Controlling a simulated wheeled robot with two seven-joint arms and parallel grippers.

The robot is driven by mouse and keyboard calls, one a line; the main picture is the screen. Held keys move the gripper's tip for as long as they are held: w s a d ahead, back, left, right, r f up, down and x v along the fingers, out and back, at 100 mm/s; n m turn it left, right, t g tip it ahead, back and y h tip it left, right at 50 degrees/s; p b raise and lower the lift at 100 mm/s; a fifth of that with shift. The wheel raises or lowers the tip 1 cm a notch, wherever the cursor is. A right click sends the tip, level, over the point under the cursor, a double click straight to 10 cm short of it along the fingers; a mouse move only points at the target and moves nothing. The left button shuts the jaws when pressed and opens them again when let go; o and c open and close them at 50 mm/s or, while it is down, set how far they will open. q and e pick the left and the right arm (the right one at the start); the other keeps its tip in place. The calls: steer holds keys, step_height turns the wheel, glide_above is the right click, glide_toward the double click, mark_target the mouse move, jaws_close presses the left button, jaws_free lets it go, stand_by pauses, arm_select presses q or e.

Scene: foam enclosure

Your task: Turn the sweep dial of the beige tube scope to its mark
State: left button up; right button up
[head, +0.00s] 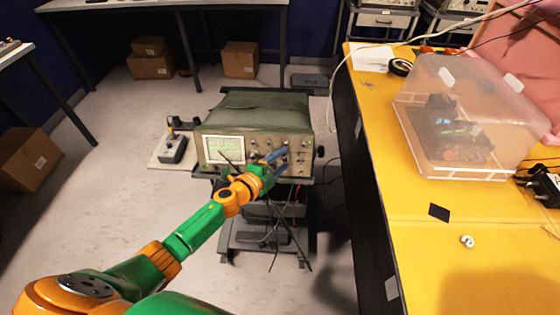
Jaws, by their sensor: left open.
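The tube scope (254,112), with a beige front panel and a greenish case, stands on a dark cart in the middle of the head view. Its lit screen (222,149) is at the left of the panel, with several small knobs to the right. My left gripper (284,163) is in front of the lower right part of the panel, its bluish fingers open and pointing at the knobs. The fingers cover part of the panel. I cannot tell which knob is the sweep dial, where its mark is, or whether a finger touches it. My right gripper is not in view.
A yellow bench (430,250) on the right carries a clear plastic box (470,115). A small dark device (172,150) on a light board is left of the scope. Cables hang under the cart (255,235). Cardboard boxes (28,158) lie at the left and back.

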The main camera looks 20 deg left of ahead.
arm_select(q)
steer(key=p+v, duration=0.1)
steer(key=v, duration=0.6)
